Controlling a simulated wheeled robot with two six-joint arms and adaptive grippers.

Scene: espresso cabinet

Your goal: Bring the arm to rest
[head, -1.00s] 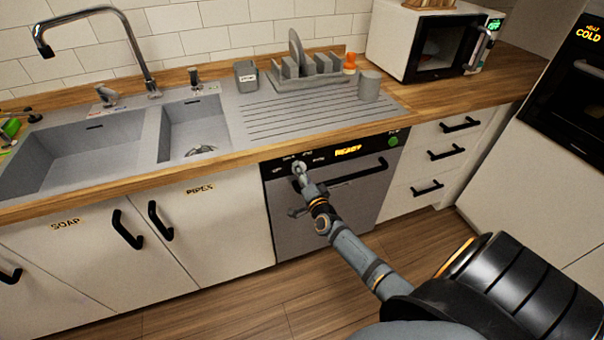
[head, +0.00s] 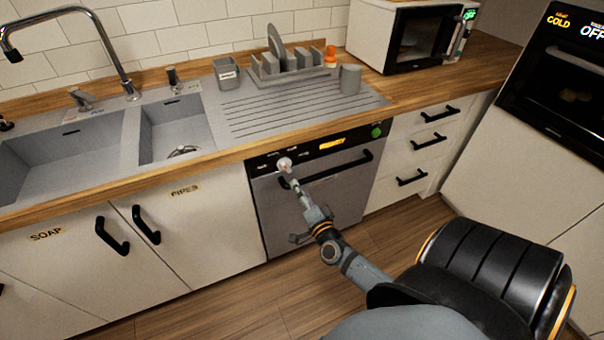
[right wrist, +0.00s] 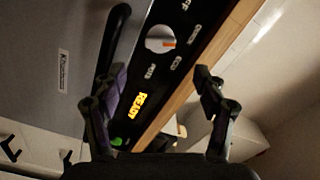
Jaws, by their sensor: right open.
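My right gripper (head: 294,210) is open and empty in front of the dishwasher (head: 318,203), low in the middle of the head view. In the right wrist view the fingers of my right gripper (right wrist: 160,72) stand wide apart with nothing between them. Beyond them is the black control panel with a round knob (right wrist: 160,39) and a lit yellow display (right wrist: 139,103). The knob (head: 284,164) also shows in the head view, just above the upper finger. A gap to the panel seems to show, but its size is unclear. My left gripper is not in view.
The wooden counter edge (head: 214,160) runs above the dishwasher. Cabinet doors with black handles (head: 112,236) are on the left, drawers (head: 412,145) on the right. An oven (head: 565,92) stands at the far right. The floor (head: 240,300) in front looks clear.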

